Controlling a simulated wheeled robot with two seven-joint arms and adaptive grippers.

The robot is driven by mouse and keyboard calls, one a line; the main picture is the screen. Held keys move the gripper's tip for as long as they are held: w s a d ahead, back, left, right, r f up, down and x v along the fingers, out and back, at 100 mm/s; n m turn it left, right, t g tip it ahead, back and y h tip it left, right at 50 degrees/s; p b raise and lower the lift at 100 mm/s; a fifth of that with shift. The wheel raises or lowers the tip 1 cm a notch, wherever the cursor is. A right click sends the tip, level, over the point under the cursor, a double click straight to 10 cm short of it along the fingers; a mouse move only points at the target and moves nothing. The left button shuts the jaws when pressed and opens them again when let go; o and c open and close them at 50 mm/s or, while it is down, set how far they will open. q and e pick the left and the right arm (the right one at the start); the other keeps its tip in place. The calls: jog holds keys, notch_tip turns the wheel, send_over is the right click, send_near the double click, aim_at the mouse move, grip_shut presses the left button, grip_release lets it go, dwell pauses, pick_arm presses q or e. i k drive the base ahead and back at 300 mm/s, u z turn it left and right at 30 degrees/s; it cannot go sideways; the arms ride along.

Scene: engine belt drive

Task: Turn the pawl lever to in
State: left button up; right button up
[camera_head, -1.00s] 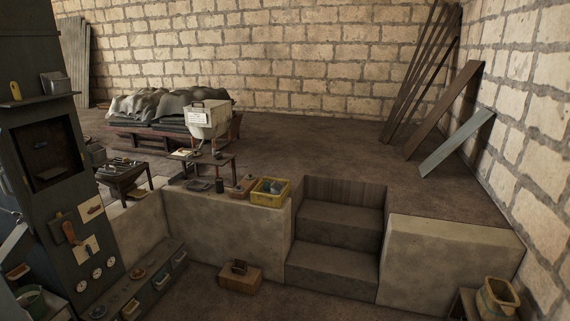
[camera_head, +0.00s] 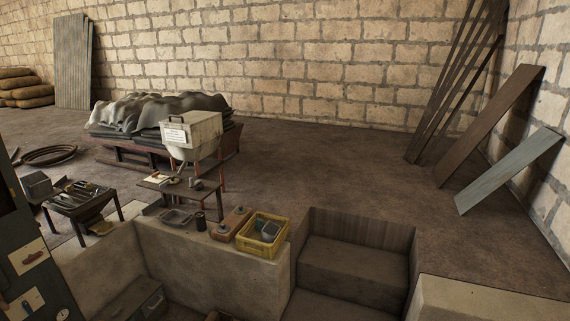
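No part that I can name for certain as the pawl lever is in view. A dark panel (camera_head: 46,278) is cut off at the lower left. It carries a pale plate with a red handle (camera_head: 33,257) and, below it, a pale plate with a blue-and-white handle (camera_head: 32,299). Both are too small to read any marking or position. Neither of my grippers is in view.
Steps (camera_head: 345,262) rise between low walls at the lower right. A yellow crate (camera_head: 246,246) sits on the left wall (camera_head: 205,262). A small table (camera_head: 214,187), a tool bench (camera_head: 76,208) and leaning planks (camera_head: 492,127) stand on the upper floor, whose middle is clear.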

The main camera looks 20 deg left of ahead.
aim_at(31, 258)
jog(key=i, duration=0.1)
jog(key=u, duration=1.7)
jog(key=i, duration=0.55)
jog(key=u, duration=0.05)
